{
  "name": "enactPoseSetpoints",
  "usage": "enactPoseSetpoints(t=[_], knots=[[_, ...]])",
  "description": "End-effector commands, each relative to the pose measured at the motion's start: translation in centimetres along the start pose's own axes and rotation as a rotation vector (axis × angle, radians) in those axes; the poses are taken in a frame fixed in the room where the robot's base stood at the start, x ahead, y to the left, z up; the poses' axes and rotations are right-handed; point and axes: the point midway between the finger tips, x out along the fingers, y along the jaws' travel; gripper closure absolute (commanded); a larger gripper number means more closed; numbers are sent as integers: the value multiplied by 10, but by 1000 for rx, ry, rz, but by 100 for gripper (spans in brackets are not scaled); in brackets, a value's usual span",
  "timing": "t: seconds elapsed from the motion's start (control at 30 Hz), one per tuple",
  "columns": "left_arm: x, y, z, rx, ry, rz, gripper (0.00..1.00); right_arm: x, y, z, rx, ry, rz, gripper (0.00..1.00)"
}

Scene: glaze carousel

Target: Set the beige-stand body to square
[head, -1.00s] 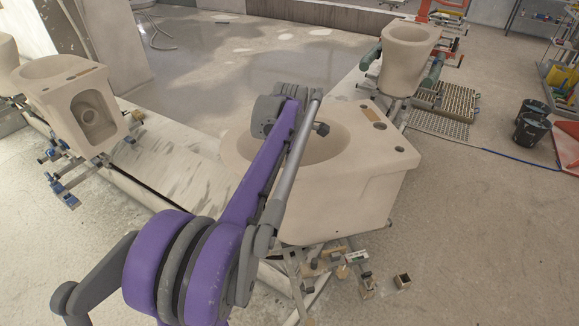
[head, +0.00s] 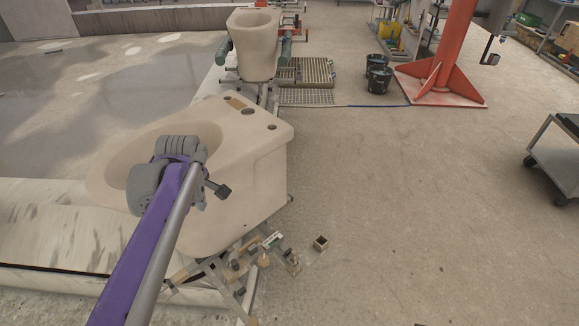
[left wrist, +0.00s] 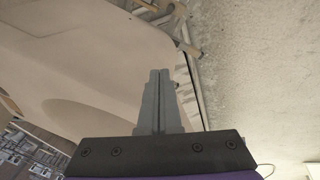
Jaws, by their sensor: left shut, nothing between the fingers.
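The near beige ceramic body (head: 235,165) is a toilet-like form with an oval bowl opening. The wooden and beige parts (head: 292,262) of its stand show under its near right corner. It sits turned at an angle to the stand line. In the left wrist view my left gripper (left wrist: 158,75) is shut and empty, with the body's pale surface (left wrist: 85,65) close in front; contact cannot be told. My right gripper is not in view.
A second body (head: 253,45) with green rollers (head: 222,50) stands behind. Two black buckets (head: 378,78), an orange post base (head: 440,85) and a grey cart (head: 555,150) stand to the right. The floor at the right front is clear.

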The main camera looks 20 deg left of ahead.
Motion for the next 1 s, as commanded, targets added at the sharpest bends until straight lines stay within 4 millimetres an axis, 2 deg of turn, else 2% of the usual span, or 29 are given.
enactPoseSetpoints(t=[0.03, 0.17, 0.27, 0.37, 0.53, 0.7, 0.8, 1.0], knots=[[5, -4, 11, 91, 8, 7, 100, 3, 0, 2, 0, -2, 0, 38], [20, 0, 27, 350, 61, 14, 100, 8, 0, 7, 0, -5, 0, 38], [36, 12, 35, 579, 132, 6, 100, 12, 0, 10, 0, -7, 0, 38], [53, 34, 42, 828, 226, -15, 100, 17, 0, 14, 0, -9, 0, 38], [83, 84, 67, 1302, 429, -77, 100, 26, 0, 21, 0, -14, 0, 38], [115, 159, 122, 1832, 735, -208, 100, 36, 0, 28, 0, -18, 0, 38], [132, 200, 138, 1933, 878, -289, 100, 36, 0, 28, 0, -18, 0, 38], [175, 263, 170, 1991, 1128, -411, 100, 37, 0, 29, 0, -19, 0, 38]])
